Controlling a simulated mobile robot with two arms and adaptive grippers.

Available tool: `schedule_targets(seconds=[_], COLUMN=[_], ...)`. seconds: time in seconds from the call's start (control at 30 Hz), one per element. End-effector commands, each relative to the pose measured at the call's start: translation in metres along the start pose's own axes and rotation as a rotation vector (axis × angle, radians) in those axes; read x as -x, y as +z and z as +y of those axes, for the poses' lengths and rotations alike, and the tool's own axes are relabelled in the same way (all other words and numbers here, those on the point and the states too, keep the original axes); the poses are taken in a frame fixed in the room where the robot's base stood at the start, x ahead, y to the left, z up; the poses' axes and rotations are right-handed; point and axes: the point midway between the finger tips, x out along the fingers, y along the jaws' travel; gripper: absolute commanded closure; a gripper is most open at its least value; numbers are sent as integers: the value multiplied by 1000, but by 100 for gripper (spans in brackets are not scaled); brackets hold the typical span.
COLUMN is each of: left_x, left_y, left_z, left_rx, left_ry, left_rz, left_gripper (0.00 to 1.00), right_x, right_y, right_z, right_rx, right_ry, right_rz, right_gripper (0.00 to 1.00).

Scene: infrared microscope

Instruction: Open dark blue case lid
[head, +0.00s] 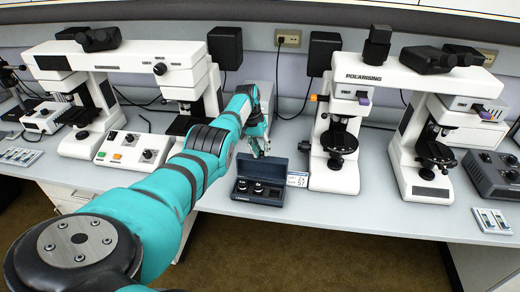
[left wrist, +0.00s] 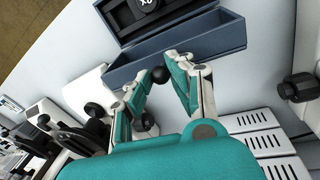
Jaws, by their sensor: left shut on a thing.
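The dark blue case (head: 236,199) stands on the bench near its front edge, with small black and silver round pieces inside. Its dark blue lid (head: 263,166) is raised at the back and tilted open, so the inside shows. In the left wrist view the lid (left wrist: 190,44) shows its hollow inner side. My left gripper (head: 261,153) is behind the case at the lid's upper edge. Its fingers are closed around a small black ball-shaped knob (left wrist: 156,75) at the lid's edge. The exact contact is hard to see. My right gripper is not in view.
A small white labelled card (head: 297,179) stands right of the case. A white polarising microscope (head: 335,160) is close on the right, another microscope (head: 190,85) on the left. My left arm hides part of the bench. Bare bench lies right of the case's front.

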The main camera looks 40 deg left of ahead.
Motion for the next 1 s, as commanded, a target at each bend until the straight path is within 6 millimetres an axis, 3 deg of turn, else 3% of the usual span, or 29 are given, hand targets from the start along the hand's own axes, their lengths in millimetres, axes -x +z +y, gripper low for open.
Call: schedule_targets(seconds=[0.23,0.27,0.4,0.77,1.0], left_x=[0,0,0,4,37], left_y=[0,0,0,0,0], left_z=[-1,-1,-1,-1,-2], left_rx=[1,1,1,0,0], left_ry=[-3,-3,-2,-1,-3], left_rz=[0,0,0,1,5], left_gripper=[100,76,58,57,57], right_x=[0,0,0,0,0], right_y=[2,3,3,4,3], right_z=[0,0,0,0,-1], right_rx=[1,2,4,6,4], right_ry=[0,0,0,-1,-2], right_rz=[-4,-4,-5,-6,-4], right_gripper=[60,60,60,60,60])
